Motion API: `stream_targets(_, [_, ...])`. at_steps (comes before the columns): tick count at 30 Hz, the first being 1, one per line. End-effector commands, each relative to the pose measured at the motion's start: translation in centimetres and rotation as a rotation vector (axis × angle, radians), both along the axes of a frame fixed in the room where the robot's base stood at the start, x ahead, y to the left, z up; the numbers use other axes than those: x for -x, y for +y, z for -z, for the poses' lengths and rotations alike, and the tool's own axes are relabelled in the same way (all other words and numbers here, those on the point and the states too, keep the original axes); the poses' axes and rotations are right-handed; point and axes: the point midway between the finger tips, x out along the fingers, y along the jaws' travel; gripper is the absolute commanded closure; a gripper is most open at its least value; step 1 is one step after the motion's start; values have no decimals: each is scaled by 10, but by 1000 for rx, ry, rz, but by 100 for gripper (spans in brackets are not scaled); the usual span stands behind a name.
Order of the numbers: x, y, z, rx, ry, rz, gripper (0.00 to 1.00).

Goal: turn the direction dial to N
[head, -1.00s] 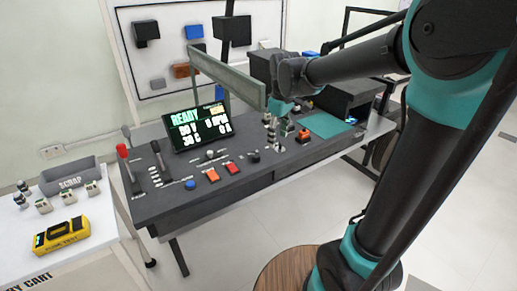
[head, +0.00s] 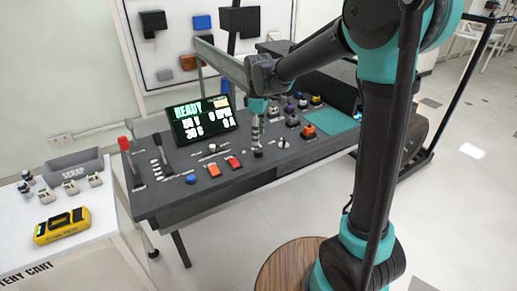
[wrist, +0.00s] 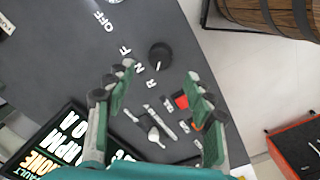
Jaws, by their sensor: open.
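The direction dial is a round black knob (wrist: 160,56) with white letters F, N and R in an arc along its left side in the wrist view. A small pale mark shows near its lower edge; I cannot tell for sure which letter it points to. In the head view the dial (head: 258,153) is a small dark knob on the grey console, right of the red button. My gripper (head: 256,141) points down just above it. In the wrist view my gripper (wrist: 161,80) is open, with its two fingers apart on either side of the dial's line and nothing between them.
The console (head: 200,195) also carries a red button (head: 234,163), an orange button (head: 213,170), a blue button (head: 191,179) and a red-topped lever (head: 125,144). A lit READY screen (head: 201,120) stands behind. Several more knobs lie to the right.

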Motion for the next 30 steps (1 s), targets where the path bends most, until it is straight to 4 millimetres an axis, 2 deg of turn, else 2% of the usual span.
stream_targets(1, [0, 0, 11, 0, 0, 0, 46])
stream_targets(6, [0, 0, 41, 0, 0, 0, 46])
stream_targets(12, [0, 0, 63, 0, 0, 1, 46])
stream_targets(24, [0, 0, 69, 0, 0, 1, 46])
stream_targets(30, [0, 0, 69, 0, 0, 1, 71])
